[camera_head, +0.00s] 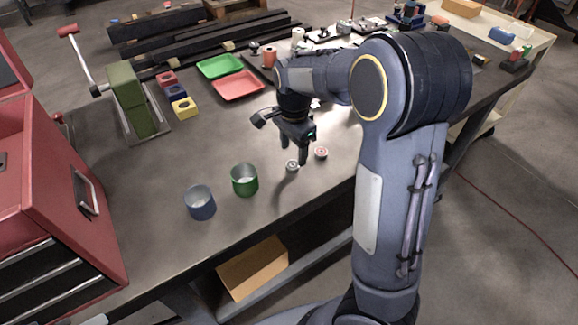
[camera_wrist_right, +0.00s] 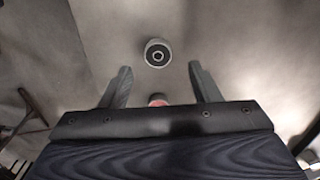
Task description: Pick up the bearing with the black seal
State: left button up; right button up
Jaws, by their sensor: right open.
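The bearing with the black seal (camera_head: 292,166) lies flat on the grey table near its front edge. In the right wrist view the same bearing (camera_wrist_right: 157,52) shows a dark ring around a pale centre, ahead of the fingertips. A second bearing with a red seal (camera_head: 321,153) lies just right of it; in the wrist view it is partly hidden behind the gripper's body (camera_wrist_right: 158,99). My right gripper (camera_head: 297,154) is open and empty, pointing down above the table close to both bearings. Its two fingers (camera_wrist_right: 161,76) stand apart. My left gripper is not in view.
A green cup (camera_head: 244,180) and a blue-grey cup (camera_head: 200,203) stand left of the bearings. Green (camera_head: 219,66) and red (camera_head: 238,86) trays lie farther back. A red tool cabinet (camera_head: 60,180) stands at the left. The tabletop around the bearings is clear.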

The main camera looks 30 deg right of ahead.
aim_at(293, 164)
notch_tip(293, 164, down, 4)
jog(key=shift+s+a+f, duration=0.1)
jog(key=shift+a+f, duration=0.05)
jog(key=shift+c, duration=0.4)
jog(key=c, duration=1)
jog(key=shift+r, duration=0.45)
notch_tip(293, 164, up, 2)
jog(key=shift+r, duration=0.2)
jog(key=s+a+r, duration=0.1)
jog(key=s+r, duration=0.2)
jog(key=s, duration=0.1)
jog(key=s+r, duration=0.3)
jog(key=s, duration=0.2)
jog(key=s+a+r, duration=0.1)
jog(key=s+r, duration=0.2)
jog(key=s, duration=0.2)
jog(key=shift+a+r, duration=0.3)
jog(key=shift+r, duration=0.1)
